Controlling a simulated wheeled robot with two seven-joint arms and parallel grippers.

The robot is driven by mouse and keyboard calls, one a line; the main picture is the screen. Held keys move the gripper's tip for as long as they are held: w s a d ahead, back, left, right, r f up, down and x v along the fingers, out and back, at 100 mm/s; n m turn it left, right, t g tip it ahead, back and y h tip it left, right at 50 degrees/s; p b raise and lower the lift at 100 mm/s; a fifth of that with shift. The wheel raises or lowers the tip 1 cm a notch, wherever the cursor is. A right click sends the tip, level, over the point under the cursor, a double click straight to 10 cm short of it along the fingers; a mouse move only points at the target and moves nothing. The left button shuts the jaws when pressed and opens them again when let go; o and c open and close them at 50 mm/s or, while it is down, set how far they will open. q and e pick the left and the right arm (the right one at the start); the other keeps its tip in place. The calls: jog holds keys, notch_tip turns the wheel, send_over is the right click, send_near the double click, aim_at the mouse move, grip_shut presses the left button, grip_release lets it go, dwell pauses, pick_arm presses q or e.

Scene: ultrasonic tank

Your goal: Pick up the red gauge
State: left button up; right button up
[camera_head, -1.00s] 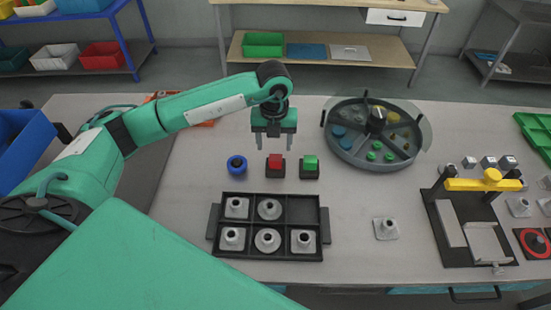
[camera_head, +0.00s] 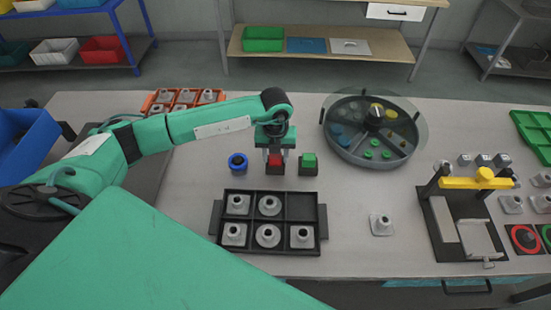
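The red gauge (camera_head: 275,162) is a small red block on a dark base. It stands upright on the table behind the black tray, between a blue round piece (camera_head: 237,163) and a green block (camera_head: 308,163) on a similar dark base. My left gripper (camera_head: 275,154) points straight down over the red gauge. Its two fingers are apart, one on each side of the red top. I cannot tell whether they touch it. The gauge rests on the table. My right gripper is not in view.
A black tray (camera_head: 324,221) with several grey fittings lies in front of the gauges. A round divided carousel (camera_head: 350,158) stands at the back right. A fixture with a yellow bar (camera_head: 465,183) is at right. A loose grey fitting (camera_head: 382,225) lies between tray and fixture. An orange crate (camera_head: 150,103) sits behind my arm.

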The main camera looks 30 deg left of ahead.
pick_arm(q)
jog(key=c, duration=0.6)
notch_tip(320, 180, up, 20)
jog(key=b, duration=0.5)
